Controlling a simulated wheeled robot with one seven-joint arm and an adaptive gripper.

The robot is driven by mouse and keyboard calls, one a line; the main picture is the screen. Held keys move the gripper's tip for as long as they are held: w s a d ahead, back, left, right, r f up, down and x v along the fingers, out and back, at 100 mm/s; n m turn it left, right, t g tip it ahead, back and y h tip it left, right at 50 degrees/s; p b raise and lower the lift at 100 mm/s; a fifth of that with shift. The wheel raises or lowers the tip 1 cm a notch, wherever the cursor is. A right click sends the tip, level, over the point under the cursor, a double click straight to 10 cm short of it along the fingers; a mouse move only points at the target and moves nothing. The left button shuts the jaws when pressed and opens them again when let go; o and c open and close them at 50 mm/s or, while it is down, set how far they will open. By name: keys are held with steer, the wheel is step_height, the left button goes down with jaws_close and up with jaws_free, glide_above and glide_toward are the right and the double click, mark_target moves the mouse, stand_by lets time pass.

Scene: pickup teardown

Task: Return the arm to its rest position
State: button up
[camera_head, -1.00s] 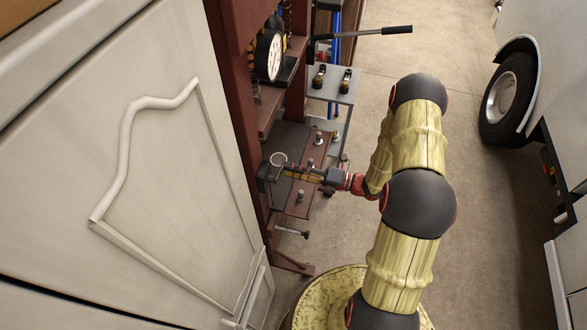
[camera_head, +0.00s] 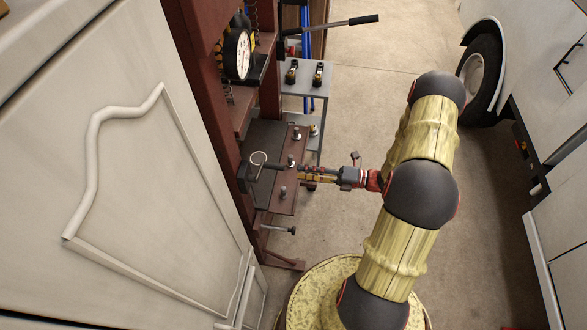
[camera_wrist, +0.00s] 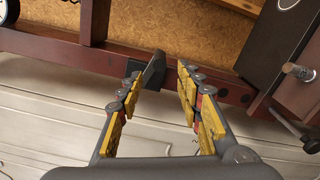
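My arm, in yellow sleeves with dark joints, reaches left from the right side of the head view. My gripper (camera_head: 302,173) is over the right part of the dark red press table. In the wrist view my gripper (camera_wrist: 162,75) has its yellow-padded fingers apart with nothing held between them. A dark block with a wire ring (camera_head: 257,168) sits at the table's left side, left of my fingertips and apart from them. In the wrist view a dark block (camera_wrist: 154,70) on the red beam shows beyond the finger gap.
The red press frame (camera_head: 202,90) with a gauge (camera_head: 238,54) stands beside a pale panelled cabinet (camera_head: 165,200) at left. A grey side table (camera_head: 307,87) stands behind. A vehicle with a wheel (camera_head: 480,72) is at right. Open floor (camera_head: 400,40) lies between.

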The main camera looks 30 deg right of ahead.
steer(key=shift+s+d, duration=0.25)
steer(key=shift+d, duration=0.05)
stand_by(0.5)
